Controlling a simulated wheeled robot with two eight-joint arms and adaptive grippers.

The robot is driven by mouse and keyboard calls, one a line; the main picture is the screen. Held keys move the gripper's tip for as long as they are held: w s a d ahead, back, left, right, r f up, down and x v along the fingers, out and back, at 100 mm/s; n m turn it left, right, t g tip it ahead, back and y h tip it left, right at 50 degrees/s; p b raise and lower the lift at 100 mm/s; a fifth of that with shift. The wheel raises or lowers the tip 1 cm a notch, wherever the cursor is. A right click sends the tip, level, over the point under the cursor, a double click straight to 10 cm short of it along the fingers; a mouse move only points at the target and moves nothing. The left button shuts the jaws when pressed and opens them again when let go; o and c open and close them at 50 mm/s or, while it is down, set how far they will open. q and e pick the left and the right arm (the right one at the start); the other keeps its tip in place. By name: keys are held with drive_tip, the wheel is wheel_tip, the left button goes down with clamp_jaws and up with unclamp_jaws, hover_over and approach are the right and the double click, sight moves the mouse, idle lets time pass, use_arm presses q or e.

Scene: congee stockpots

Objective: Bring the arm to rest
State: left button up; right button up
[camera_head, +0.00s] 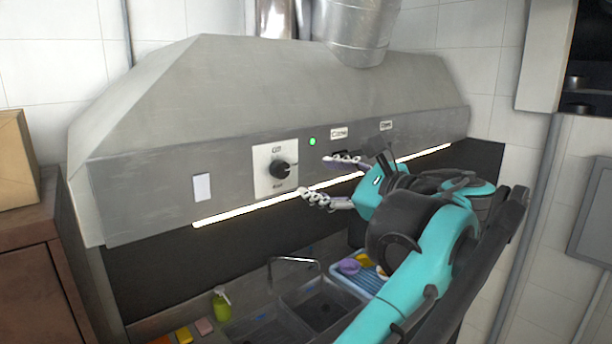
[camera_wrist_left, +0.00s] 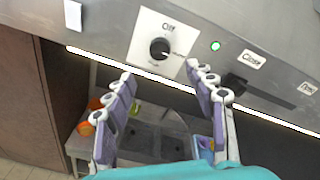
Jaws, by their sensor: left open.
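My left gripper (camera_head: 314,177) is open and empty in front of the range hood's (camera_head: 230,105) front panel. In the left wrist view the two fingers (camera_wrist_left: 160,71) are spread apart below the black knob (camera_wrist_left: 159,48), with nothing between them. The knob (camera_head: 281,169) sits on a white plate (camera_head: 262,160) marked "Off" at the top. In the head view the fingertips are just right of the knob, apart from it in the picture. My right gripper is not in view.
A green light (camera_head: 312,141) is lit beside the plate. A black slider (camera_wrist_left: 235,84) is near the "Close" label (camera_wrist_left: 251,59). A lit strip (camera_head: 240,210) runs along the hood's lower edge. Below are a sink (camera_head: 318,305), a green bottle (camera_head: 222,304) and a blue rack (camera_head: 347,279).

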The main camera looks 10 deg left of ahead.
use_arm(q)
drive_tip(key=shift+s+d, duration=0.35)
drive_tip(key=shift+d, duration=0.1)
drive_tip(key=s+a+f+n+g+h+b, duration=0.15)
drive_tip(key=a+f+b, duration=0.35)
drive_tip(key=f, duration=0.8)
drive_tip(key=s+a+f+n+g+h+b, duration=0.1)
drive_tip(key=s+a+f+n+h+b, duration=0.15)
drive_tip(key=f+b, duration=0.65)
drive_tip(key=s+a+f+n+g+h+b, duration=0.1)
drive_tip(key=s+a+f+n+b, duration=0.15)
drive_tip(key=f, duration=1.35)
drive_tip(key=s+f+n+h+b, duration=0.2)
drive_tip(key=s+f+n+b, duration=0.2)
drive_tip(key=f, duration=1.1)
drive_tip(key=s+f+n+h+b, duration=0.3)
drive_tip(key=f+b, duration=0.8)
drive_tip(key=f, duration=0.5)
drive_tip(key=s+f+n+h+b, duration=0.3)
drive_tip(key=f+b, duration=0.4)
drive_tip(key=f, duration=0.8)
drive_tip(key=shift+s+f+n, duration=0.15)
drive_tip(key=shift+s+n, duration=0.65)
drive_tip(key=shift+n, duration=0.35)
